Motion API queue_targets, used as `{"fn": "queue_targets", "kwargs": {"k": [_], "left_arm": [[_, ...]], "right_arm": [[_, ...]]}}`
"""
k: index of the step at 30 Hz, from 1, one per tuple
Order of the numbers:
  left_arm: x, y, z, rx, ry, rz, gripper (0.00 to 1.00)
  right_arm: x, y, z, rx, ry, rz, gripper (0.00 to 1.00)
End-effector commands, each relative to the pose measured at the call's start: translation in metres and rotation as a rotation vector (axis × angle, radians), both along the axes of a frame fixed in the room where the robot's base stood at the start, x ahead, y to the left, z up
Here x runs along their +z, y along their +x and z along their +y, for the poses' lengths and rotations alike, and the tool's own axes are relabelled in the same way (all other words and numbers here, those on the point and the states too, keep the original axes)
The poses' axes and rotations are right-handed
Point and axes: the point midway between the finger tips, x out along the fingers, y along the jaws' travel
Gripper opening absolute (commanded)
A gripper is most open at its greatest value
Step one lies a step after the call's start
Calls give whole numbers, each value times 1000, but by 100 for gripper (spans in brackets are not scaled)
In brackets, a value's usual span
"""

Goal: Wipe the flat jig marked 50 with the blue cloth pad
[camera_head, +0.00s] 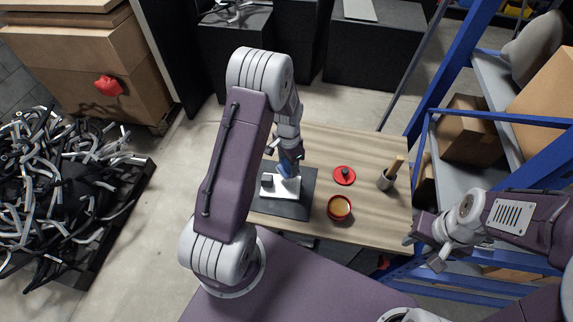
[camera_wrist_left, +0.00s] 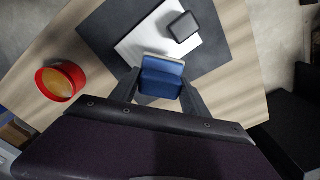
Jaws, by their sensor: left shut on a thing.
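The white flat jig (camera_head: 288,188) lies on a dark mat (camera_head: 297,211) on the wooden table; its marking is not legible. In the left wrist view the jig (camera_wrist_left: 138,46) carries a small dark block (camera_wrist_left: 181,26). My left gripper (camera_head: 287,160) is shut on the blue cloth pad (camera_wrist_left: 162,80). The pad is over the jig's near edge; I cannot tell whether it touches. In the head view the pad (camera_head: 285,170) is partly hidden by the gripper. My right gripper (camera_head: 422,252) is open and empty beside the table's right edge.
A red bowl (camera_head: 339,208) with tan contents and a red disc with a dark knob (camera_head: 344,175) stand right of the mat. A blue shelf rack (camera_head: 440,90) stands to the right. The table's far part is clear.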

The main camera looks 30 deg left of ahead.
Motion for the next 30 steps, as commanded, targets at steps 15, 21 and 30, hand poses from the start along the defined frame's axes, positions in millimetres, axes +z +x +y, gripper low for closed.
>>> {"fn": "queue_targets", "kwargs": {"k": [15,21,30], "left_arm": [[39,3,-7,3,0,0,16],[38,3,-7,3,0,0,16],[38,3,-7,3,0,0,16]], "right_arm": [[33,0,0,0,0,0,36],[32,0,0,0,0,0,36],[32,0,0,0,0,0,36]]}}
